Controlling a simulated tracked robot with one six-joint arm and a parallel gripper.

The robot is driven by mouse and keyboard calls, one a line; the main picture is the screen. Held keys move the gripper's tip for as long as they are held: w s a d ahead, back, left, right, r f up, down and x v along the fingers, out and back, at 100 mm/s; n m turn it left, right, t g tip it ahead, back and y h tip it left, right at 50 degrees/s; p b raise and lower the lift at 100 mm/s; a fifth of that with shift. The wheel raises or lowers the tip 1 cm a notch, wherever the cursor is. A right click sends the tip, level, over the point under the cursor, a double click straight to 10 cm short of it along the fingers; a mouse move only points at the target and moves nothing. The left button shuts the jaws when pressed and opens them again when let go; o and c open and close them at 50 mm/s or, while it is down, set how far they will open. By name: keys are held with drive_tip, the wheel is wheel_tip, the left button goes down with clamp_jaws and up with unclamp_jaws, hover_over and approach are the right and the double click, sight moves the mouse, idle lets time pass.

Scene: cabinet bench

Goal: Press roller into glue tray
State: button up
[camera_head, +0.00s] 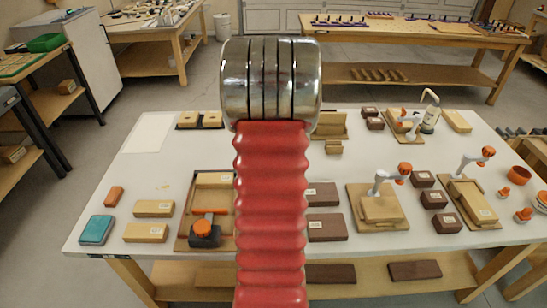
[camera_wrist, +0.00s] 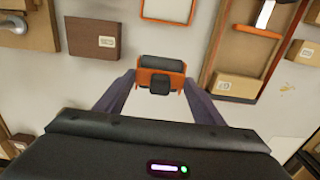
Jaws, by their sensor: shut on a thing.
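In the wrist view, my gripper (camera_wrist: 160,88) is shut on the roller (camera_wrist: 160,72), which has a dark cylinder in an orange frame with a dark block at its middle. Its two dark fingers grip the roller from both sides. A pale tray with an orange rim (camera_wrist: 174,18), which looks like the glue tray, is cut off by the top edge, just beyond the roller in the picture. A gap of bench shows between roller and tray. The roller's height above the bench is hard to tell. In the head view, my red arm hides the gripper, roller and this tray.
A wooden tray (camera_head: 181,235) with an orange bar and a black-and-orange tool lies left of my arm. Dark labelled boxes (camera_head: 322,194) and a wooden board with a white-and-orange clamp (camera_head: 380,212) lie right. A teal block (camera_head: 97,230) sits at the left front.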

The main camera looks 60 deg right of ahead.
drive_tip(key=o, duration=0.5)
drive_tip(key=c, duration=0.4)
drive_tip(key=shift+o, duration=0.2)
drive_tip(key=shift+r, duration=0.45)
drive_tip(key=s+a+f, duration=0.1)
drive_tip(key=s+a, duration=0.2)
drive_tip(key=a, duration=0.3)
drive_tip(key=s+a+f, duration=0.2)
drive_tip(key=s+a, duration=0.1)
drive_tip(key=a, duration=0.4)
drive_tip(key=shift+s, duration=0.35)
